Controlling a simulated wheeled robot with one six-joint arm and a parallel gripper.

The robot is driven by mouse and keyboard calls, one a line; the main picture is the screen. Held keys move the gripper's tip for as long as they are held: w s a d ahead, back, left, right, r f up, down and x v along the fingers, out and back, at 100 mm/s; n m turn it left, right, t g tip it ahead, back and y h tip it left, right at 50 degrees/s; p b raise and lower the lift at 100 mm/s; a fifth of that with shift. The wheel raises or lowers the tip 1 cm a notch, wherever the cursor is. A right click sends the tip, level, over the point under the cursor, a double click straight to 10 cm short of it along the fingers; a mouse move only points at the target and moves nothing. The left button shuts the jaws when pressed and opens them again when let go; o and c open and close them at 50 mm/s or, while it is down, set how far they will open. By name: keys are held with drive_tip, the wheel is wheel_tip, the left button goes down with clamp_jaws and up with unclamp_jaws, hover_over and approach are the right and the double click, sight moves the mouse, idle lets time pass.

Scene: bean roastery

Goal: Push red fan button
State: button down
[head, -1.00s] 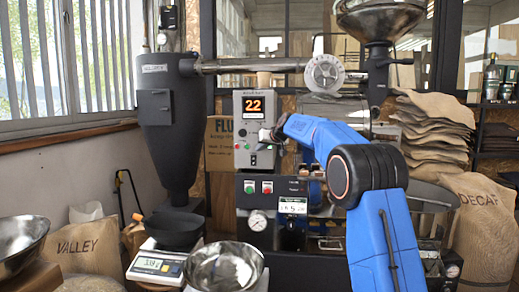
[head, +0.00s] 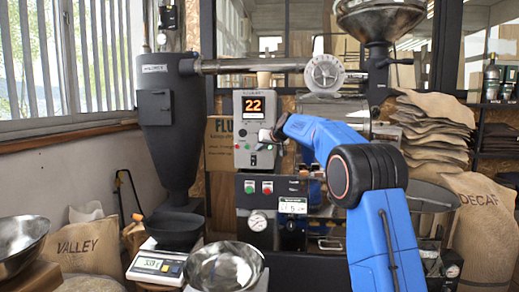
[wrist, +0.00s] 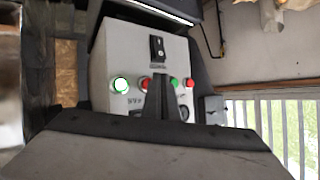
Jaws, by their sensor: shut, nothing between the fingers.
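A grey control box (head: 256,130) with an orange "22" display (head: 254,105) stands in the middle of the head view. In the wrist view, its panel (wrist: 110,55) carries a lit green button (wrist: 120,85), a red button (wrist: 145,84), another green button (wrist: 173,82) and another red button (wrist: 189,83). The labels are too blurred to tell which red one is the fan button. My gripper (head: 266,136) is shut and empty in front of the box. In the wrist view its dark fingers (wrist: 168,88) overlap the middle of the button row; contact cannot be told.
A black rocker switch (wrist: 157,48) is on the same panel. Below the box, a black panel holds a green button (head: 249,187), a red button (head: 267,187) and a gauge (head: 258,221). A steel bowl (head: 224,268) and a scale (head: 157,266) stand in front.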

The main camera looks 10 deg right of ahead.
drive_tip(key=shift+w+d, duration=0.15)
drive_tip(key=shift+w, duration=0.2)
drive_tip(key=shift+w+d, duration=0.1)
drive_tip(key=shift+w, duration=0.3)
idle(0.8)
idle(0.4)
drive_tip(key=shift+s+a, duration=0.25)
drive_tip(key=shift+s, duration=0.55)
drive_tip(key=shift+s+a, duration=0.25)
drive_tip(key=shift+s, duration=0.55)
drive_tip(key=shift+s+a, duration=0.25)
drive_tip(key=shift+s, duration=0.55)
drive_tip(key=shift+s+a, duration=0.25)
drive_tip(key=shift+s, duration=0.55)
